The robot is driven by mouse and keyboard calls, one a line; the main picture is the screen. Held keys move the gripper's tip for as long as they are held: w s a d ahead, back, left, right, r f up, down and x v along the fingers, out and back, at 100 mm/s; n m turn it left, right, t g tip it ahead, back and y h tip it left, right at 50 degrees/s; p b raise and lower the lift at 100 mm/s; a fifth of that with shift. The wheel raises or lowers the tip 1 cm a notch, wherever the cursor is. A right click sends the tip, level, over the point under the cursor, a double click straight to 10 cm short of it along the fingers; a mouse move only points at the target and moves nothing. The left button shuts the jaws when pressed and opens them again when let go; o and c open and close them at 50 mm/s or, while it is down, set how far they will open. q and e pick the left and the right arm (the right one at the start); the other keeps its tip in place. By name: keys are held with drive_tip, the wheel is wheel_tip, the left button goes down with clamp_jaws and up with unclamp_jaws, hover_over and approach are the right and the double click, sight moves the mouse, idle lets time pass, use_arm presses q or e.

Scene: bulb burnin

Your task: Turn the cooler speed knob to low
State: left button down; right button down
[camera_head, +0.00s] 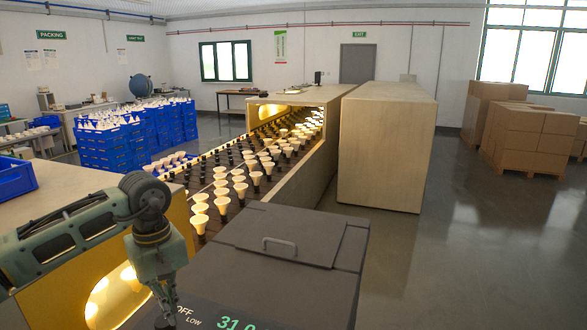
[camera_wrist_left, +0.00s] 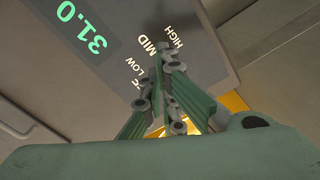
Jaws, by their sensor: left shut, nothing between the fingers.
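The cooler is a dark grey box (camera_head: 285,240) with a handled lid, at the bottom centre of the head view. Its panel (camera_wrist_left: 205,50) fills the upper part of the left wrist view, with a green 31.0 display (camera_wrist_left: 80,28) and the labels LOW, MID and HIGH; the OFF label is partly covered. In the head view, OFF and LOW show beside the display (camera_head: 235,323). My left gripper (camera_head: 168,318) points down at the panel, fingers shut and empty. In the left wrist view its fingertips (camera_wrist_left: 165,52) are near MID. The speed knob is hidden, so its setting cannot be read.
A conveyor of bulbs (camera_head: 240,187) runs behind the cooler into a lit tunnel (camera_head: 318,140). A tan counter (camera_head: 60,196) lies under my left arm. A large tan cabinet (camera_head: 385,150) stands behind the cooler. Open floor (camera_head: 470,250) is at the right.

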sight(162, 327)
use_arm(q)
wheel_tip(162, 327, down, 5)
drive_tip(key=b, duration=0.2)
drive_tip(key=shift+r+b, duration=0.1)
drive_tip(key=shift+b, duration=0.25)
drive_tip(key=shift+s+f, duration=0.2)
drive_tip(key=shift+f, duration=0.15)
drive_tip(key=shift+a, duration=0.15)
drive_tip(key=shift+s+a+b, duration=0.25)
drive_tip(key=shift+b, duration=0.3)
drive_tip(key=shift+s+a+f, duration=0.1)
drive_tip(key=shift+s+a, duration=0.1)
drive_tip(key=shift+a, duration=0.2)
drive_tip(key=shift+a+b, duration=0.15)
drive_tip(key=shift+b, duration=0.25)
